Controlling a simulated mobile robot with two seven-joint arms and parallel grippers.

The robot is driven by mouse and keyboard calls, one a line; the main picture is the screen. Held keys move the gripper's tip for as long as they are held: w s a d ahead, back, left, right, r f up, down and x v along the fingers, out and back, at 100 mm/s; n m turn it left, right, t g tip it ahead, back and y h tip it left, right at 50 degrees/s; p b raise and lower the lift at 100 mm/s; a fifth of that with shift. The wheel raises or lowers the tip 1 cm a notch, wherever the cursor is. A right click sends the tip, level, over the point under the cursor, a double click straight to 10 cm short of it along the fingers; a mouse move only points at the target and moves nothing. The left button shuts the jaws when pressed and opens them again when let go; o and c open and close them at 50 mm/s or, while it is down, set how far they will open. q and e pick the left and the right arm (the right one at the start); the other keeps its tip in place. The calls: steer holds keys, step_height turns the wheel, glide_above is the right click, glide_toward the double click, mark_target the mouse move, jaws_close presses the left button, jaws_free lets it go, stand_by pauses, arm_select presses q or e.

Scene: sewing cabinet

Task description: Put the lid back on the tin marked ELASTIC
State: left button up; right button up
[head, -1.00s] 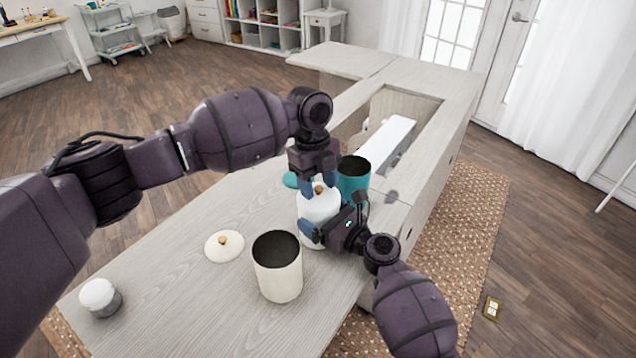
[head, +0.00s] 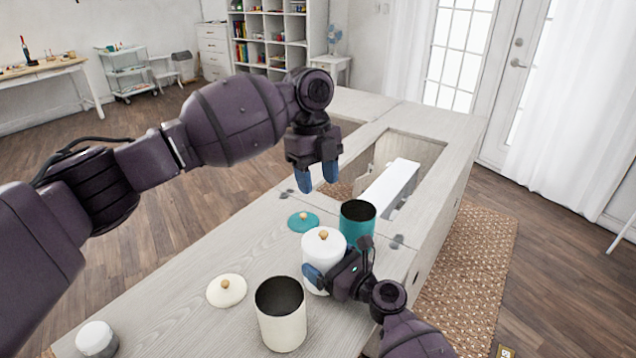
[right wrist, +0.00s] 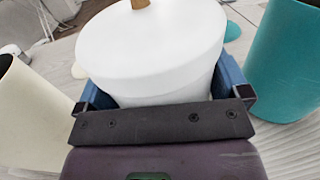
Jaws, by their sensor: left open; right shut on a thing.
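A white tin (head: 318,283) stands on the cabinet top with a white lid (head: 324,242) with a wooden knob seated on it. My right gripper (head: 322,284) is shut around this tin's body; the right wrist view shows the white tin (right wrist: 155,75) between its fingers. My left gripper (head: 318,182) is open and empty, above and behind the white tin. An open teal tin (head: 357,222) stands beside it, with a teal lid (head: 303,220) lying to the left. An open cream tin (head: 281,318) stands in front, with a cream lid (head: 226,291) to its left. No ELASTIC marking is readable.
A small white-topped grey jar (head: 97,339) stands at the near left of the cabinet top (head: 190,325). A recess with a white machine part (head: 392,190) lies behind the teal tin. The cabinet's right edge is close to my right gripper.

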steer(key=o, duration=0.9)
steer(key=shift+s+d, duration=0.35)
steer(key=shift+d, duration=0.1)
steer(key=p+v, duration=0.1)
steer(key=v, duration=0.7)
steer(key=shift+s, duration=0.15)
arm_select(q)
steer(key=shift+s+r, duration=0.15)
steer(key=shift+r, duration=1.45)
arm_select(e)
steer(key=shift+s+d, duration=0.5)
steer(key=shift+d, duration=0.05)
